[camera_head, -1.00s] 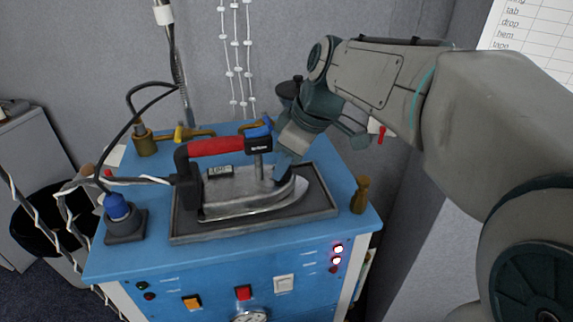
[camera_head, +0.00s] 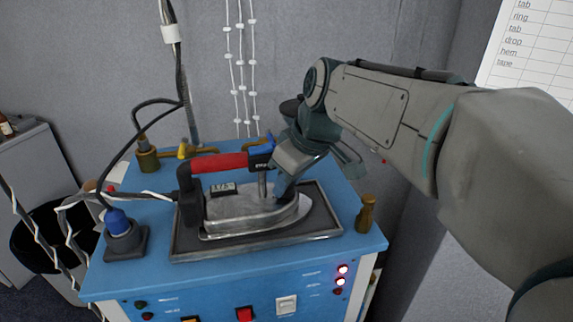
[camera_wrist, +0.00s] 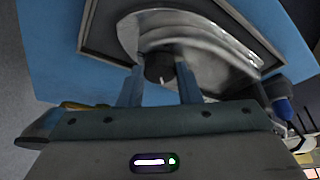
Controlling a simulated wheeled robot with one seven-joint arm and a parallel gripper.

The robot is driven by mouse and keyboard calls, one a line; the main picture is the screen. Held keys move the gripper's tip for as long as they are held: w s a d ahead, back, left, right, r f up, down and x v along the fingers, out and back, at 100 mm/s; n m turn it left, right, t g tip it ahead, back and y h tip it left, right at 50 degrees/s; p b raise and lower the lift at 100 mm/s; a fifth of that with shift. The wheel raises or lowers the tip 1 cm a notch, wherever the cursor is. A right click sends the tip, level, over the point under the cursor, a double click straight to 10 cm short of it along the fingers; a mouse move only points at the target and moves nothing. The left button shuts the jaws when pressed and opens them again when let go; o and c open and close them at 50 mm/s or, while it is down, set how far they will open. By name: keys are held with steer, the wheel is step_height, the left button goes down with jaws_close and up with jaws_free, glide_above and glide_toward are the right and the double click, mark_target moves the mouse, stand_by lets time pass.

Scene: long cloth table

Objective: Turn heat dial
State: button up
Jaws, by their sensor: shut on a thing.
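The iron (camera_head: 240,213) is silver, with a red and black handle (camera_head: 220,162), and rests on a dark tray (camera_head: 325,226) on the blue bench. The heat dial (camera_wrist: 157,66) is a small black knob with a white pointer line, on the iron in the wrist view. My gripper (camera_wrist: 159,80) is shut on the dial, one finger on each side of it. In the head view my gripper (camera_head: 283,190) reaches down to the iron's right part and hides the dial. A small display (camera_head: 223,190) sits on the iron; its digits are too small to read surely.
A blue-capped plug (camera_head: 118,222) in a black base stands at left, with cables running to the iron. A brass-coloured peg (camera_head: 366,213) stands at the bench's right edge. Brass fittings (camera_head: 148,158) are at the back. Switches and lit lamps (camera_head: 341,275) are on the front panel.

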steer(key=o, duration=1)
steer(key=v, duration=1.4)
steer(key=shift+f+p, duration=0.1)
steer(key=shift+p, duration=0.25)
steer(key=shift+d+f, duration=0.1)
